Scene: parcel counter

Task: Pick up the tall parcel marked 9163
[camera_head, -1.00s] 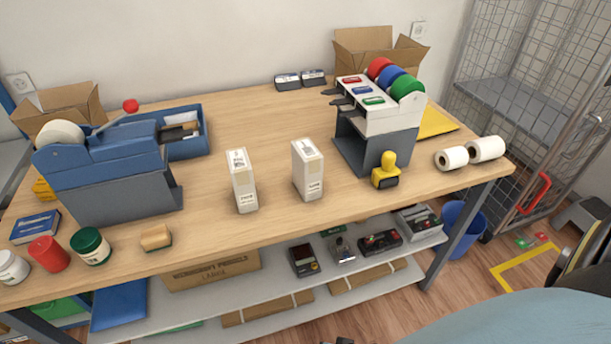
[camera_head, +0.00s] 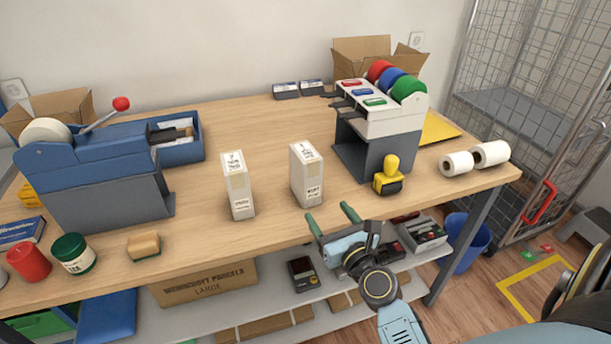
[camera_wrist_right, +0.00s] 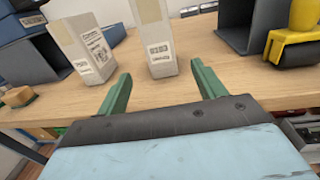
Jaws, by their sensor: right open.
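Two tall white parcels stand upright on the wooden counter. The left parcel (camera_head: 237,187) and the right parcel (camera_head: 306,177) stand apart, and both also show in the right wrist view, the left one there (camera_wrist_right: 82,50) and the right one there (camera_wrist_right: 152,32). Their printed numbers are too blurred to read surely, so I cannot tell which is 9163. My right gripper (camera_head: 330,216) is open and empty at the counter's front edge, in front of the right parcel. In the wrist view its green fingers (camera_wrist_right: 161,74) are spread, with the right parcel beyond and between them. My left gripper is not in view.
A yellow-handled stamp (camera_head: 388,177) and a grey label dispenser (camera_head: 370,150) stand right of the parcels. A sponge (camera_head: 144,246) and a blue tape machine (camera_head: 90,175) are to the left. The counter behind the parcels is mostly clear.

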